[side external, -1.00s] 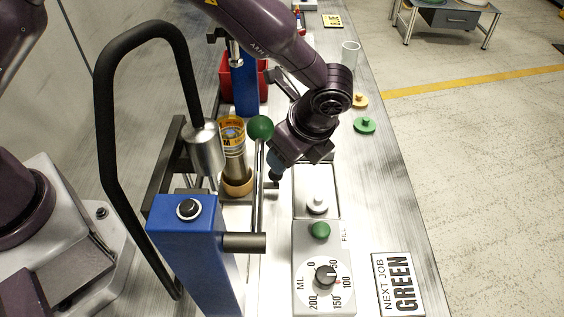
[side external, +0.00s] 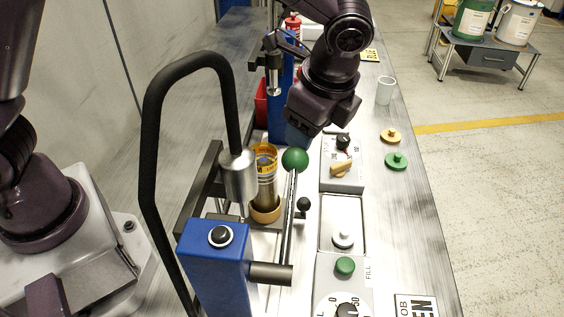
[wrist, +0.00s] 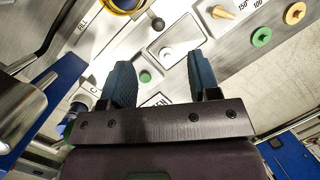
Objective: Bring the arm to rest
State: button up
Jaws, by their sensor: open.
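My gripper (wrist: 162,85) is open and empty in the wrist view, its two blue fingers spread above the bench panels. In the side view my arm hangs over the far end of the pump station. The fingers are mostly hidden there behind the dark gripper body. A lever with a green ball (side external: 295,160) stands just below and left of the gripper, apart from it as far as I can tell. A control panel with an orange pointer knob (side external: 341,169) lies below and right of it.
A clear cup (side external: 385,91), yellow lid (side external: 391,136) and green lid (side external: 397,161) stand at right. A NEXT JOB card (side external: 415,306) lies near.

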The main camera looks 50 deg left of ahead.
jog(key=s+a+r+n+t+h, duration=0.2)
jog(key=s+a+r+n, duration=0.5)
jog(key=a+r, duration=0.3)
jog(key=s+a+r+n+t, duration=0.1)
jog(key=s+a+n, duration=0.1)
jog(key=s+n, duration=0.2)
jog(key=s+a+n+t+h, duration=0.1)
jog(key=s+a+n+t, duration=0.1)
jog(key=s, duration=0.5)
jog(key=shift+s+a+r+n, duration=0.2)
jog(key=shift+a+r+n, duration=0.15)
jog(key=shift+a+n, duration=0.5)
jog(key=shift+d, duration=0.15)
